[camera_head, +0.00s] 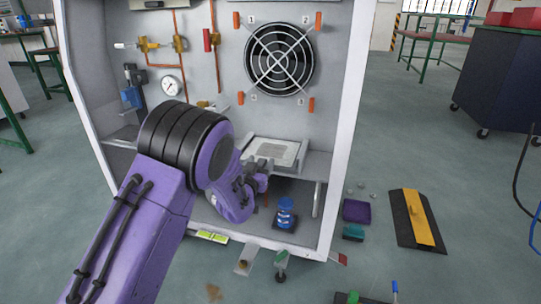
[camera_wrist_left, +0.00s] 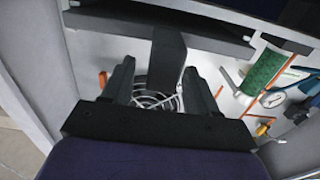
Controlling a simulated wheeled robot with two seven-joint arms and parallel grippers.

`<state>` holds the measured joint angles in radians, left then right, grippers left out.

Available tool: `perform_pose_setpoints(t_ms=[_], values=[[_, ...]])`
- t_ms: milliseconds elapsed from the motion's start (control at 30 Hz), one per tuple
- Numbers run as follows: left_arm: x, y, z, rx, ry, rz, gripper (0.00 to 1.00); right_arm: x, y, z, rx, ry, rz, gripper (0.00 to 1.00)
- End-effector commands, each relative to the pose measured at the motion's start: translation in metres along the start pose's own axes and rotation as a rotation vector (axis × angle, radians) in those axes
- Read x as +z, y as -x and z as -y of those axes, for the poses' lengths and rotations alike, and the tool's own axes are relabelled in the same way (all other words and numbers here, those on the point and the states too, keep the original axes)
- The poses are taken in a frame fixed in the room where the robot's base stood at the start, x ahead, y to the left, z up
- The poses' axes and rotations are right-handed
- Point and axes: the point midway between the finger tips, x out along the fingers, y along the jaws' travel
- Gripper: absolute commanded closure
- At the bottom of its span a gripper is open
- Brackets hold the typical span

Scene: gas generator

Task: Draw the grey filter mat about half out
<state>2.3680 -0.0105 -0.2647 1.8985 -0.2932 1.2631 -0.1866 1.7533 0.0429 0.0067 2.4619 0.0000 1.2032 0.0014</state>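A pale grey mat (camera_head: 275,152), seemingly the filter mat, lies flat in a tray on the shelf below the fan inside the white cabinet. My left gripper (camera_head: 258,180) is at the front edge of this shelf, close to the tray, and partly hides its front. In the left wrist view the two dark fingers of the gripper (camera_wrist_left: 160,88) stand apart. A dark upright tab (camera_wrist_left: 168,55) shows between them or just beyond them. I cannot tell if the fingers touch it. My right gripper is not in view.
The fan (camera_head: 280,60) is on the back panel above the shelf, with orange clips around it. A blue jar (camera_head: 285,213) stands on the cabinet floor below. The white right side wall (camera_head: 347,125) bounds the space. A black and yellow board (camera_head: 419,219) lies on the floor.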

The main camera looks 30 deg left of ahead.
Motion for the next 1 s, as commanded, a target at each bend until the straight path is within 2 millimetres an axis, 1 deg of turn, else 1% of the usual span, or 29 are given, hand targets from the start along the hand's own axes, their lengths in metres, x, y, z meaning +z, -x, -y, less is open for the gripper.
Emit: perform_pose_setpoints(t_ms=[33,67,100,167,267,367,1000], values=[[0.0,0.0,0.0,0.0,0.0,0.0,0.57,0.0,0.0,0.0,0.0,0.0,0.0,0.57],[0.0,0.0,0.0,0.0,0.0,0.0,0.66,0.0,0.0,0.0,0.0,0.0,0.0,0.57],[0.0,0.0,0.0,0.0,0.0,0.0,0.8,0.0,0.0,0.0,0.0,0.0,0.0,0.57],[0.0,0.0,0.0,0.0,0.0,0.0,0.99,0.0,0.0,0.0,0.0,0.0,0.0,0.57],[-0.001,0.0,0.0,0.0,0.0,-0.002,1.0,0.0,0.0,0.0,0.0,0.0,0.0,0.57],[-0.001,0.006,0.0,0.0,0.0,-0.001,1.0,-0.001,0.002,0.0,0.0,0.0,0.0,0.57],[-0.001,0.068,0.0,0.001,0.0,0.001,1.0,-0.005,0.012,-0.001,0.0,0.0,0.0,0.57]])
